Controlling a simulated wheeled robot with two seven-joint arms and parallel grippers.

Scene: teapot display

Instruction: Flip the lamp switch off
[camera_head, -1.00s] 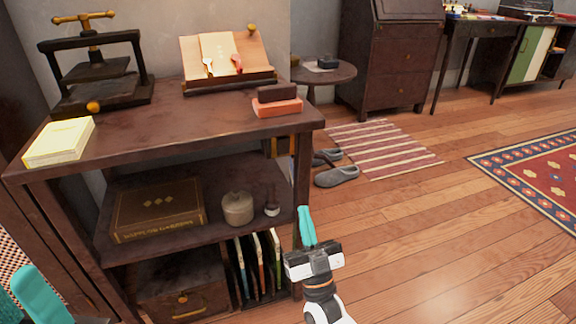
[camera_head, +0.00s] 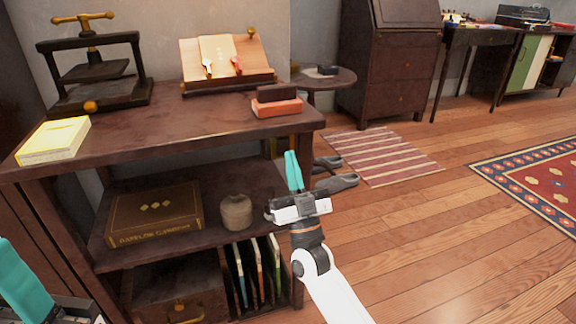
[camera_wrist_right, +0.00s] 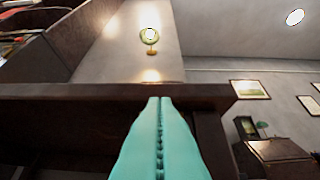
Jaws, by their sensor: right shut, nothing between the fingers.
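A lit lamp (camera_wrist_right: 150,36) with a brass part under it is on the wall at the top of the right wrist view. A small brass knob (camera_head: 252,31) shows on the wall above the book stand in the head view; I cannot tell if it belongs to the lamp. I cannot make out a lamp switch. My right gripper (camera_head: 291,154) is shut and empty, pointing up at the right end of the shelf unit, below its top. Its teal fingers (camera_wrist_right: 160,100) meet in the right wrist view. My left gripper (camera_head: 22,284) shows partly at the lower left; its opening is unclear.
The dark shelf unit (camera_head: 190,124) holds a press (camera_head: 95,68), a yellow book (camera_head: 54,139), a book stand (camera_head: 228,86) and a red block (camera_head: 277,107) on top. A round side table (camera_head: 335,80) stands behind. Open floor lies to the right.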

